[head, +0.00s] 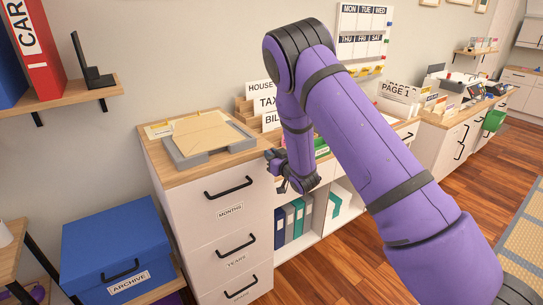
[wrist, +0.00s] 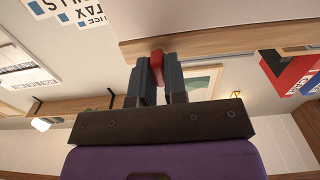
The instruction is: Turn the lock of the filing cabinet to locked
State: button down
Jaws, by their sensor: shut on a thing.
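The white filing cabinet (head: 188,187) with a wooden top stands left of centre in the head view. Its drawers, labelled MONTHS, YEARS and a third label, look closed. My gripper (head: 273,160) is at the cabinet's upper right front corner. In the wrist view my gripper (wrist: 157,72) has its two dark fingers shut on a small red piece, which appears to be the lock's knob (wrist: 157,57), at the cabinet's wooden edge (wrist: 215,42). In the head view the lock is hidden by my gripper. Its turn position cannot be told.
A grey tray with papers (head: 168,157) lies on the cabinet top. A blue ARCHIVE box (head: 110,245) stands left of the cabinet. To the right is a low open shelf with binders (head: 288,225) and card dividers above. Wooden floor (head: 340,265) lies open in front.

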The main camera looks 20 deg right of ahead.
jog(key=shift+a+f+n, duration=0.1)
jog(key=shift+n, duration=4.3)
jog(key=shift+a+f+n, duration=0.1)
jog(key=shift+n, duration=4.3)
jog(key=shift+s, duration=0.1)
jog(key=c, duration=1.2)
grip_release()
jog(key=shift+o, duration=0.2)
jog(key=shift+d, duration=0.1)
